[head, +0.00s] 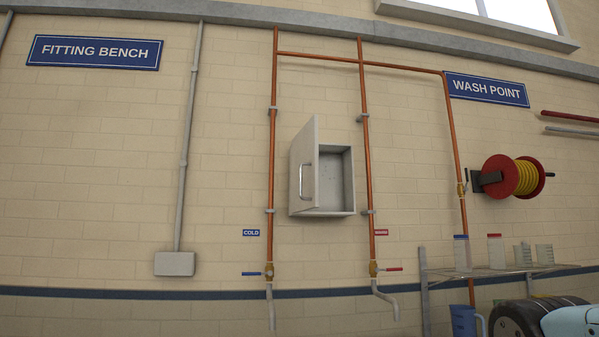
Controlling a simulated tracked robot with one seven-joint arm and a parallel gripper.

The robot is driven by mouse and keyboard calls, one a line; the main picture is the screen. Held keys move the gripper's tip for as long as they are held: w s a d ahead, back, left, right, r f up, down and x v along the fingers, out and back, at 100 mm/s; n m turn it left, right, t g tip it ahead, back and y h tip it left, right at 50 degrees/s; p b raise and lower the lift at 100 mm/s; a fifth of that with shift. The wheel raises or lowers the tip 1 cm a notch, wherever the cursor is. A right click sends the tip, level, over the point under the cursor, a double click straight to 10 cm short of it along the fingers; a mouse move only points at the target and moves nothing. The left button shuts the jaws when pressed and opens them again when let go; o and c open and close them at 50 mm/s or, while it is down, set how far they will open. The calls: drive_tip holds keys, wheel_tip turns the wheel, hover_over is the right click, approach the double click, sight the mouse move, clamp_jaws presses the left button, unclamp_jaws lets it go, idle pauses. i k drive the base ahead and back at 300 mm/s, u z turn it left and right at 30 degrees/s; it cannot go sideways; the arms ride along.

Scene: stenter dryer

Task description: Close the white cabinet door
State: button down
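A small white cabinet (335,180) is fixed to the brick wall between two vertical copper pipes. Its white door (304,165) is hinged on the left side and stands open, swung out toward me. A metal bar handle (307,182) is on the door's face. The cabinet's inside shows at the right of the door and looks empty. The door hides the left part of the opening. My gripper is not in view.
Copper pipes (272,140) run on both sides of the cabinet, with a blue-lever valve (268,271) and a red-lever valve (374,269) below. A hose reel (514,177) hangs at right above a shelf (500,271) with jars. The wall left of the cabinet is mostly clear.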

sight(305, 185)
drive_tip(key=u, duration=0.9)
drive_tip(key=i, duration=1)
